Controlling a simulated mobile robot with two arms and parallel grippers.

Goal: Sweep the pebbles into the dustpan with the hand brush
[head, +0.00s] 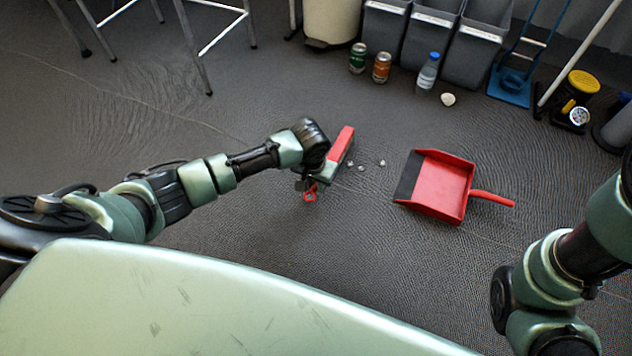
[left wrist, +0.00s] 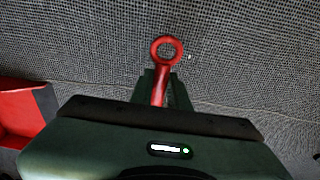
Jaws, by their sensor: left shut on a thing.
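A red hand brush (head: 341,143) is low over the floor in the head view, left of the dustpan. My left gripper (head: 308,184) is shut on its handle. The handle's red ring end (left wrist: 167,50) sticks out past the fingers in the left wrist view. Several small pale pebbles (head: 382,163) lie on the floor just right of the brush, between it and the dustpan. The red dustpan (head: 438,184) lies flat, its dark lip facing left toward the pebbles and its handle pointing right. My right arm shows at the right edge; its gripper is out of view.
A green can (head: 357,58), an orange can (head: 382,67), a water bottle (head: 428,73) and a pale round object (head: 448,99) are on the floor behind. Grey bins (head: 472,52) and a blue dustpan (head: 510,86) stand farther back. Floor around the red dustpan is clear.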

